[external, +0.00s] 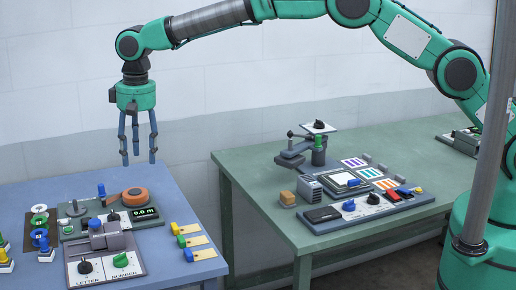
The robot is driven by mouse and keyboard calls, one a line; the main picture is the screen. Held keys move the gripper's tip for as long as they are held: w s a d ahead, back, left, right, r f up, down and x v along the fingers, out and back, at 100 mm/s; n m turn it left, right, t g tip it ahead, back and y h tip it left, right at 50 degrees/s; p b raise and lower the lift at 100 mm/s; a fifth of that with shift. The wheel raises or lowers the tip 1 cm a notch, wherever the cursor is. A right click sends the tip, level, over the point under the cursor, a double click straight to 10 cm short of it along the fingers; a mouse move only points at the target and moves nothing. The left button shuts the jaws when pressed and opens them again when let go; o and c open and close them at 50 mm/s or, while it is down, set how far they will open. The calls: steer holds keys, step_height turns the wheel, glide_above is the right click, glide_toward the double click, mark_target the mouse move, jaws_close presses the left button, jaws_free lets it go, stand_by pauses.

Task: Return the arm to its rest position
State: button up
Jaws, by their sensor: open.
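My gripper (137,158) hangs pointing down at the end of my outstretched green arm, above the far part of the blue table (190,205). Its fingers are spread apart with nothing between them. The fingertips appear to be in the air, clear of the devices below. My arm reaches across the top of the view from my base at the right edge.
The blue table holds a device with an orange reel (134,197), a letter and number dial panel (104,264) and several coloured tags (196,241). The green table (260,190) carries a press-like stand (305,150) and a control board (350,208). A grey pole (490,130) stands at right.

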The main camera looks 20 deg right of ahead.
steer(key=w+d+r+m, duration=0.1)
steer(key=w+d+r, duration=0.4)
steer(key=d+r, duration=0.45)
steer(key=w+d+r, duration=0.4)
steer(key=d+r, duration=0.2)
steer(key=d, duration=0.7)
steer(key=s+d+r+m+t+y+b, duration=0.1)
steer(key=d+r, duration=0.4)
steer(key=d, duration=0.8)
steer(key=s+d+r+m+t+b, duration=0.1)
steer(key=d+r, duration=0.3)
steer(key=d, duration=0.9)
steer(key=s+d+t, duration=0.1)
steer(key=s+d, duration=0.3)
steer(key=d, duration=0.3)
steer(key=s+d+r, duration=0.1)
steer(key=s+d, duration=0.3)
steer(key=d, duration=0.3)
steer(key=s+d+t, duration=0.1)
steer(key=s+d, duration=0.3)
steer(key=d, duration=0.3)
steer(key=s+d+f+m, duration=0.1)
steer(key=s+d+f, duration=0.3)
steer(key=s+d, duration=0.2)
steer(key=s+d+f+m+t+h+b, duration=0.1)
steer(key=s+d+f, duration=0.3)
steer(key=s, duration=0.6)
steer(key=d, duration=0.2)
steer(key=shift+s+d+h, duration=0.2)
steer(key=shift+d+h, duration=0.1)
